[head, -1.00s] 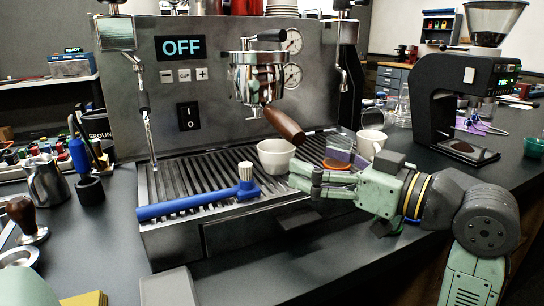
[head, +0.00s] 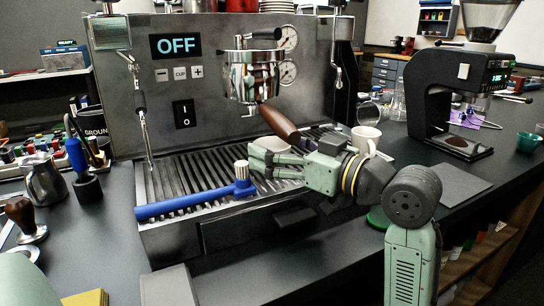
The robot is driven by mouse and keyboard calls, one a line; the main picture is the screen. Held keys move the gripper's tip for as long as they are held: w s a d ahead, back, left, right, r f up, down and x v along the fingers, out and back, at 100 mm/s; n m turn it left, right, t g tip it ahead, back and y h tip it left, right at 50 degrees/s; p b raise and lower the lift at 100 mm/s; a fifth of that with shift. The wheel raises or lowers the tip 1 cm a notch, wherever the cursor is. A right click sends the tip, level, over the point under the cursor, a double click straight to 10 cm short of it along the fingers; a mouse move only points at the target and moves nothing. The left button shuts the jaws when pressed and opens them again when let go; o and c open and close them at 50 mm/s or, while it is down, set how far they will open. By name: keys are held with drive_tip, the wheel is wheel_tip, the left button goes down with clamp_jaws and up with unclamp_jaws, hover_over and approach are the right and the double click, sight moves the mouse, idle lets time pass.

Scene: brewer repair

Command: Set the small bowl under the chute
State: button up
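The black grinder (head: 440,110) stands at the right with a clear hopper on top. Its outlet area is above a small base plate (head: 467,148), which looks empty of any bowl.
A blue brush (head: 190,202) lies across the drip tray's front. The portafilter handle (head: 279,124) juts out just above my gripper. A white mug (head: 366,138) stands behind my wrist. A dark flat mat (head: 462,183) lies clear before the grinder. A green bowl (head: 529,142) is far right.

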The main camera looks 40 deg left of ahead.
drive_tip(key=c, duration=1.3)
drive_tip(key=shift+o, duration=0.2)
drive_tip(key=shift+r, duration=0.15)
